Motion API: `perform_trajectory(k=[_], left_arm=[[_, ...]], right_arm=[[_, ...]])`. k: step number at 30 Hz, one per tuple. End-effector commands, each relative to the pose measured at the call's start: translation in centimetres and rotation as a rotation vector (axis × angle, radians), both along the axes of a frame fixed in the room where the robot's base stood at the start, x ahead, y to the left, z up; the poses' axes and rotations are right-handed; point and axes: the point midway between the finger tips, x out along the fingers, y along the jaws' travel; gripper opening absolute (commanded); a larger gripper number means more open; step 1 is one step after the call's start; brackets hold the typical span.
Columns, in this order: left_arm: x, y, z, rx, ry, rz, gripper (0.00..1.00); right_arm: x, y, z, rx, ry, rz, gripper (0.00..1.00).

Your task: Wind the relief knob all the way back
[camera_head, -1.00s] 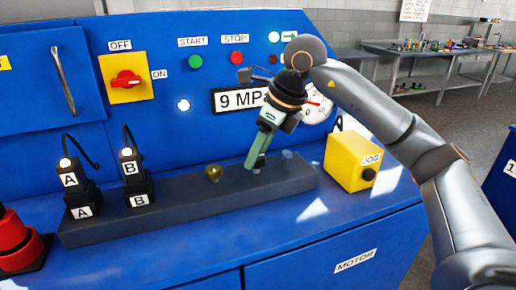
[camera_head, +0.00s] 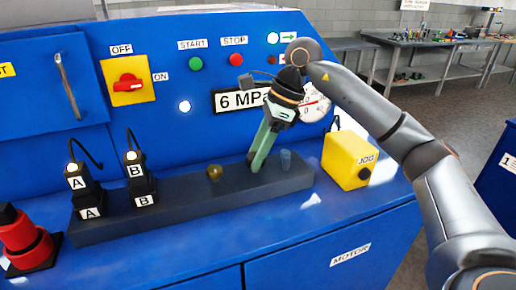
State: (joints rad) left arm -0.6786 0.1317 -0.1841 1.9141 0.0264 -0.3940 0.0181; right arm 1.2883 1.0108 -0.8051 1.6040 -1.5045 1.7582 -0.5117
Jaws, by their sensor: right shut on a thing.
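My right gripper (camera_head: 254,166) reaches down to the dark manifold block (camera_head: 185,200) with its green fingers shut and tilted. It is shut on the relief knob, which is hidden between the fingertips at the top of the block. The pressure display (camera_head: 231,101) reads 6 MPa, its right end covered by the gripper. The round gauge (camera_head: 317,104) behind the wrist is partly hidden. My left gripper is not in view.
A brass knob (camera_head: 215,173) stands left of the fingers and a bluish clear piece (camera_head: 286,158) right. Plugs A (camera_head: 77,177) and B (camera_head: 136,170), a yellow JOG box (camera_head: 348,160) and a red-and-black emergency button (camera_head: 22,238) stand around the block.

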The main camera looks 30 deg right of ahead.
Motion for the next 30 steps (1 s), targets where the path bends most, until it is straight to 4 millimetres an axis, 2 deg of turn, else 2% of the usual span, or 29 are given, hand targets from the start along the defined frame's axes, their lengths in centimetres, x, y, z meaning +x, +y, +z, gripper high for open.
perform_trajectory(k=[11, 12, 20, 26, 30], left_arm=[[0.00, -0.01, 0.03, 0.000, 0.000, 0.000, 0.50], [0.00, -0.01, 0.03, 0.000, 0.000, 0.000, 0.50], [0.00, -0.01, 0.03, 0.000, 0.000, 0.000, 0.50], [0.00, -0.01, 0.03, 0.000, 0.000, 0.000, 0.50], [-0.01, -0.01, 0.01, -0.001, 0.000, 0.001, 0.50]], right_arm=[[0.01, -0.05, 0.07, -0.001, -0.002, 0.006, 0.00], [0.01, -0.05, 0.07, -0.001, -0.002, 0.006, 0.53], [0.00, -0.03, 0.03, -0.001, -0.002, 0.005, 0.81], [-0.01, -0.02, 0.02, 0.000, -0.001, 0.005, 0.81], [-0.09, -0.24, 0.69, 0.000, -0.002, 0.005, 0.81]])
